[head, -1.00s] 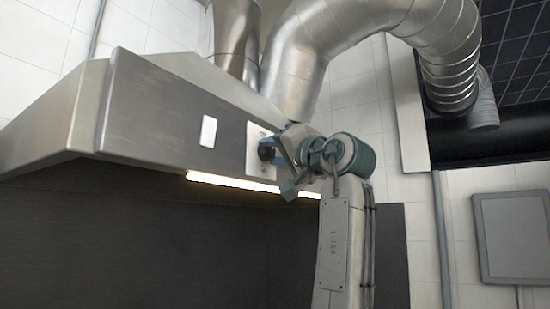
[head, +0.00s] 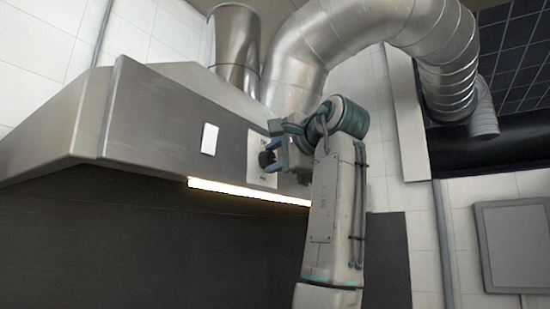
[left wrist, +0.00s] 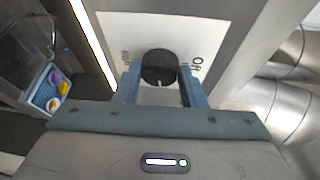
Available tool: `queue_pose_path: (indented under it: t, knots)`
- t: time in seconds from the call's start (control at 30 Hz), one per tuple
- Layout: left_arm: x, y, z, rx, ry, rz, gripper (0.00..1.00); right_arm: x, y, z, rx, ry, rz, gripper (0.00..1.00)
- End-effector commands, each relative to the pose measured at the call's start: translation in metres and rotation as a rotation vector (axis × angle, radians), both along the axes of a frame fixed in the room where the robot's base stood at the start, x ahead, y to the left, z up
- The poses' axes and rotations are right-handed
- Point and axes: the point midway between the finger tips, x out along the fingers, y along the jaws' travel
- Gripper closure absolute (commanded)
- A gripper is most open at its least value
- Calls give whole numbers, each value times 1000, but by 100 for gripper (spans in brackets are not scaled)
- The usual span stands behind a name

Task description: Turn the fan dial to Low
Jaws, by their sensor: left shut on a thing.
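The fan dial (left wrist: 159,66) is a round black knob on a white plate (left wrist: 118,25) on the hood front. In the left wrist view its white pointer mark is at the lower edge, between the "Off" label on the right and a label on the left that I cannot read clearly. My left gripper (left wrist: 160,84) is shut on the dial, with one blue finger on each side. In the head view the dial (head: 266,159) and plate (head: 254,150) are partly hidden by my left gripper (head: 272,148). My right gripper is not in view.
The steel range hood (head: 160,115) carries a blank white plate (head: 209,139) left of the dial. A lit strip (head: 245,193) runs along its lower edge. Large metal ducts (head: 345,35) rise above. A blue container (left wrist: 47,95) with colourful items shows below in the left wrist view.

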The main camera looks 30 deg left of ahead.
Motion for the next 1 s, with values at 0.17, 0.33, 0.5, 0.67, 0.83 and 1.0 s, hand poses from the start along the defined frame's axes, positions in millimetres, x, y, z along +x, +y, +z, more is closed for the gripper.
queue_pose_path:
  t: [0.17, 0.33, 0.5, 0.67, 0.83, 1.0]
  knots:
    - [0, 0, 0, 4, 77, 1, 86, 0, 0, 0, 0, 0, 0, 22]
    - [1, 0, 0, 7, 117, 2, 86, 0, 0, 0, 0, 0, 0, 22]
    - [1, 0, 0, 8, 132, 2, 86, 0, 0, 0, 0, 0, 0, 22]
    - [1, 0, 0, 8, 133, 2, 86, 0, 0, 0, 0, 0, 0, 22]
    - [1, 0, 0, 8, 133, 2, 86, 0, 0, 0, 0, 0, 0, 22]
    - [1, 0, 0, 8, 132, 1, 42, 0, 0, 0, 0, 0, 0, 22]
